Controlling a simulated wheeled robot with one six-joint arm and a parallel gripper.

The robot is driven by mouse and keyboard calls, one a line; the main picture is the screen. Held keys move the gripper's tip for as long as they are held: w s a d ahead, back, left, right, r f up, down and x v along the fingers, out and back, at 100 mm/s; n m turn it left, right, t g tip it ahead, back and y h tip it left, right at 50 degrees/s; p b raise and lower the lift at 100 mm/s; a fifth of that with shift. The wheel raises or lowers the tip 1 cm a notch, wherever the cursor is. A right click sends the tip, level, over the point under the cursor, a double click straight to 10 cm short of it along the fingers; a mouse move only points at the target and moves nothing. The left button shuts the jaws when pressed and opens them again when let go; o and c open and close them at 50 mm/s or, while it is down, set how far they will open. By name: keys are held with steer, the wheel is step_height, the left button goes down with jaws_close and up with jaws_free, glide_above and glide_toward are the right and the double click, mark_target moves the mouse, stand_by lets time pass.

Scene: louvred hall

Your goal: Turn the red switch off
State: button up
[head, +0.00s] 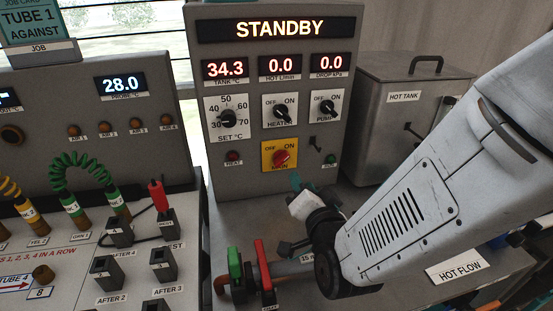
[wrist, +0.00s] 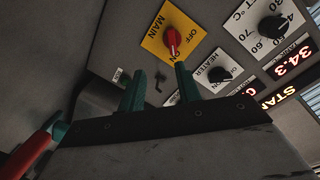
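The red switch (head: 280,157) is a rotary knob on a yellow plate marked MAIN, low on the grey control panel. Its handle leans toward the ON mark. It also shows in the wrist view (wrist: 172,40), where its handle points toward ON. My gripper (head: 296,181) is just below and in front of the yellow plate. In the wrist view my gripper (wrist: 160,70) shows two teal fingers standing apart with nothing between them. The fingertips are short of the red switch, with the right one near the ON lettering. I see no contact.
Black HEATER (head: 281,111) and PUMP (head: 325,107) knobs sit above the red switch. The display (head: 277,29) reads STANDBY. A red-handled valve (head: 264,265) and a green-handled valve (head: 236,268) stand below. A hot tank (head: 400,125) is at the right.

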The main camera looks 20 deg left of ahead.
mark_target(282, 162)
steer(key=shift+t+y, duration=0.4)
steer(key=shift+y, duration=0.1)
steer(key=shift+s+a+x, duration=0.2)
steer(key=shift+a+x, duration=0.1)
steer(key=shift+x, duration=1.25)
steer(key=shift+s+a+x, duration=0.2)
steer(key=shift+a+x, duration=0.1)
steer(key=shift+x, duration=1.3)
steer(key=shift+s+a+x, duration=0.15)
steer(key=shift+a+x, duration=0.15)
steer(key=shift+x, duration=1.25)
jaws_close()
